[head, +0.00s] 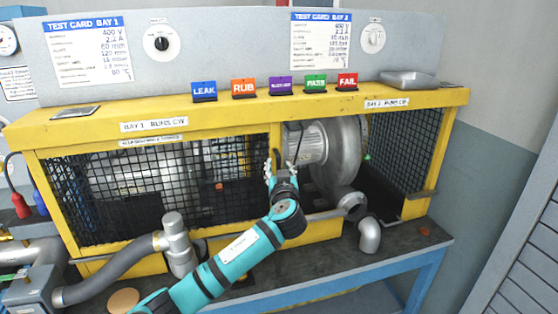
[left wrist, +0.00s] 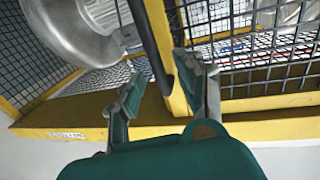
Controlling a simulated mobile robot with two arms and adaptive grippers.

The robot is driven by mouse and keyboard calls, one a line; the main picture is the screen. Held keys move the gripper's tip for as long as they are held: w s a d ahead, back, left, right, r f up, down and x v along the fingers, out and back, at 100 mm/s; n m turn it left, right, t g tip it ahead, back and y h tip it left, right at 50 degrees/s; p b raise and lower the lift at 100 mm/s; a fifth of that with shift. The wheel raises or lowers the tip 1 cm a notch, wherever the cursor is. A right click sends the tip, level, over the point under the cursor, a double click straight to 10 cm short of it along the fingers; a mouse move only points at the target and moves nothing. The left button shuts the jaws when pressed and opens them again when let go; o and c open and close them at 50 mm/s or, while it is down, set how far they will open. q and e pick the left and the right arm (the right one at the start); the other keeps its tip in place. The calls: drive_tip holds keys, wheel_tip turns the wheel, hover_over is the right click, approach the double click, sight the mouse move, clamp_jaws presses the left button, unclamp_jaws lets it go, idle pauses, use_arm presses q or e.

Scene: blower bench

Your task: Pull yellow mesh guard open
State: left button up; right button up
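The yellow-framed mesh guard (head: 110,185) covers the front of the left bay, marked bay 1, and looks closed. Its black mesh also shows on the right of the left wrist view (left wrist: 270,65). A dark upright bar (left wrist: 153,45) runs along the yellow post at the guard's edge beside the blower bay. My left gripper (head: 273,168) is at this edge in the head view. In the left wrist view my left gripper (left wrist: 163,78) has its fingers apart, with the bar and yellow post between them. Contact is unclear. My right gripper is not in view.
A grey blower (head: 340,150) stands in the uncovered right bay, with a mesh panel (head: 400,150) at its right. A grey hose (head: 105,283) and pipe fitting (head: 176,240) stand before the left bay. Several coloured signs (head: 243,88) line the top beam (head: 220,108).

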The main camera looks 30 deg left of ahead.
use_arm(q)
drive_tip(key=shift+x, duration=1.15)
clamp_jaws()
drive_tip(key=shift+f, duration=0.15)
